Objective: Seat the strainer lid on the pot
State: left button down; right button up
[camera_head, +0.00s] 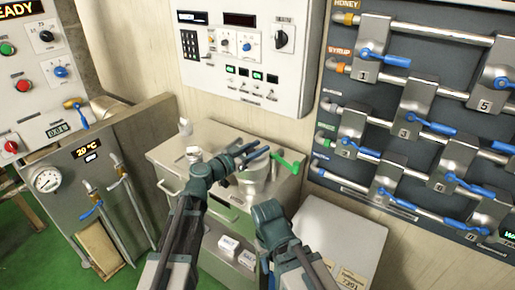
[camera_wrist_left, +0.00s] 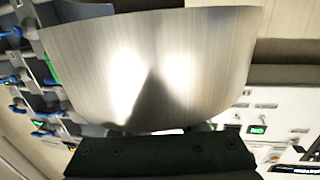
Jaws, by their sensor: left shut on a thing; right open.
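My left gripper (camera_head: 250,155) is above the cart top, shut on a brushed-metal round piece that I take for the strainer lid (camera_wrist_left: 150,65). Its curved wall fills most of the left wrist view, just beyond the dark gripper body. In the head view, a round metal vessel, likely the pot (camera_head: 257,188), shows below the left fingers, partly hidden by the arm. I cannot tell whether lid and pot touch. A green handle (camera_head: 287,163) juts out at its right. My right gripper (camera_head: 266,262) is low, in front of the cart, open and mostly hidden by its own arm.
The metal cart (camera_head: 170,154) stands against the wall, with small pale items (camera_head: 194,153) at its left and white boxes (camera_head: 228,244) on a lower shelf. A valve panel (camera_head: 410,120) rises at the right. A pale flat-topped box (camera_head: 345,235) stands below it.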

pick_arm(q)
jog(key=shift+f+b, duration=1.35)
jog(key=shift+f, duration=0.05)
dwell(1.7)
dwell(0.3)
grip_release()
dwell(0.4)
jog(key=shift+r, duration=0.1)
jog(key=shift+r+p, duration=4)
jog(key=shift+p, duration=0.05)
